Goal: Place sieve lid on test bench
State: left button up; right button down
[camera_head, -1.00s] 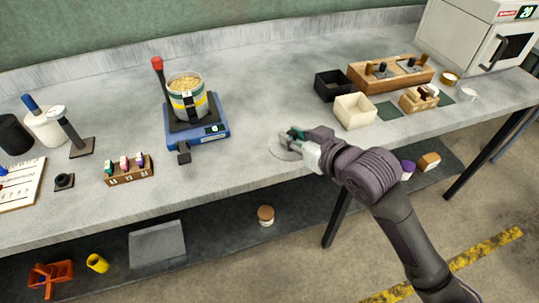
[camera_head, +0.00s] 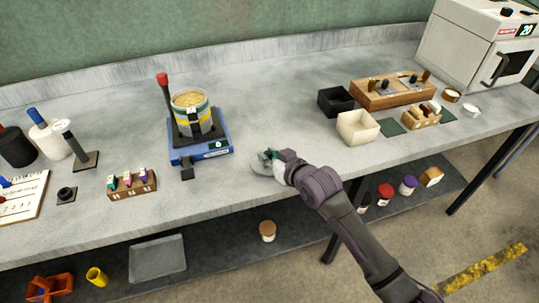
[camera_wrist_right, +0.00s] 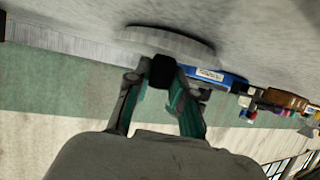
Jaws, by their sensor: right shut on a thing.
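The sieve lid is a thin grey disc (camera_head: 260,168) low over the front part of the grey test bench (camera_head: 300,60), right of the blue sieve shaker. My right gripper (camera_head: 271,156) is shut on its dark knob. In the right wrist view, where the bench is at the top, the lid's pale rim (camera_wrist_right: 185,43) lies close along the bench surface, with the black knob (camera_wrist_right: 162,71) between the fingers. I cannot tell whether it touches the bench. The sieve stack (camera_head: 191,100) stands on the shaker (camera_head: 205,150), open on top with grain showing. My left gripper is not in view.
A cream box (camera_head: 357,129), a black box (camera_head: 334,103) and a wooden weight block (camera_head: 388,97) stand to the right. A small rack (camera_head: 131,187) and a stand (camera_head: 85,161) are at left. The bench between shaker and cream box is mostly clear.

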jog(key=shift+f, duration=0.2)
jog(key=c, duration=1)
grip_release()
jog(key=shift+r, duration=0.25)
jog(key=v, duration=1.2)
jog(key=shift+f, duration=0.2)
